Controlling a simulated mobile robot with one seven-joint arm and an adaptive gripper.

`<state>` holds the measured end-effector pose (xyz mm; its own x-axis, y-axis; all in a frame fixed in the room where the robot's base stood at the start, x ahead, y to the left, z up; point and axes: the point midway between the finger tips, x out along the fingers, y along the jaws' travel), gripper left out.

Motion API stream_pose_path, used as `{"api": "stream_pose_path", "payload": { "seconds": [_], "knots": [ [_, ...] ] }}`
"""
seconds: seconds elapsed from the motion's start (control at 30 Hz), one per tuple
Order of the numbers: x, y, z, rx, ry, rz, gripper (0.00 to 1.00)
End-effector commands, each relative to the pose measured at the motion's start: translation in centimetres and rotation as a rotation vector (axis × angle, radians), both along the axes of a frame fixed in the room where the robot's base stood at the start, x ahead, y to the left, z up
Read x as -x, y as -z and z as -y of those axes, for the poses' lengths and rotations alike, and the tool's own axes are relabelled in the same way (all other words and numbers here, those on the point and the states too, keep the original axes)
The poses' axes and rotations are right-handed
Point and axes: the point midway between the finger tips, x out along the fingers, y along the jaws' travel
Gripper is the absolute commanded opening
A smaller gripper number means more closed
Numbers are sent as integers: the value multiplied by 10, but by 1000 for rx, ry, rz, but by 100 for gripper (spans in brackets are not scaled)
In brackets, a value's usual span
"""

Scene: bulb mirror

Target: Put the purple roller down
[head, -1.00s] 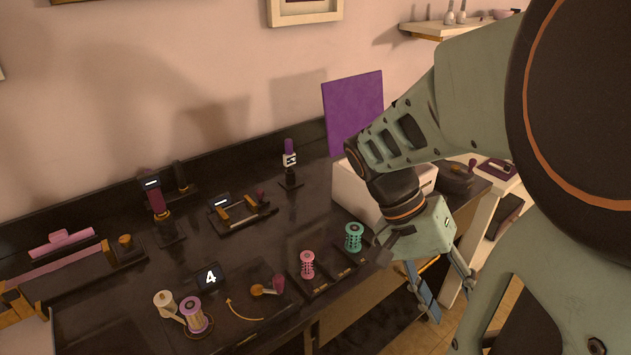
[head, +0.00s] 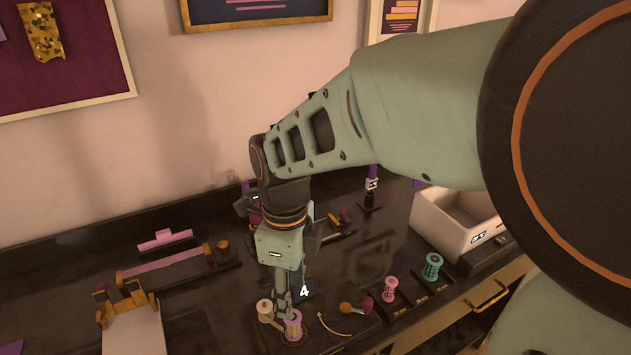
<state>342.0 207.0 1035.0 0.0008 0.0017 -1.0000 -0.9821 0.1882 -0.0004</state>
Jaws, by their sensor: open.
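The purple roller (head: 293,326) stands upright on a dark board at the front of the black counter, close beside a cream-coloured spool-like piece (head: 265,309). My gripper (head: 284,308) points down right at the purple roller's upper end, between it and the cream piece in the picture. The jaws are open, and the fingers partly cover the roller's left side. I cannot tell whether they touch it. A pink roller (head: 389,288) and a green roller (head: 432,266) stand upright in dark holders to the right.
A handled piece (head: 356,306) lies to the right. A white bin (head: 457,230) stands at the far right. A gold-trimmed stand (head: 127,303) is at left. Counter between this stand and the rollers is clear.

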Motion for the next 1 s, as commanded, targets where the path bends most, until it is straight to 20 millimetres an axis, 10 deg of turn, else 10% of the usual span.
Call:
{"api": "stream_pose_path", "payload": {
  "seconds": [0.6, 1.0],
  "knots": [
    [3, 77, -2, 4, -1, -3, 43],
    [2, 83, -2, 2, -2, 0, 35]
  ]
}}
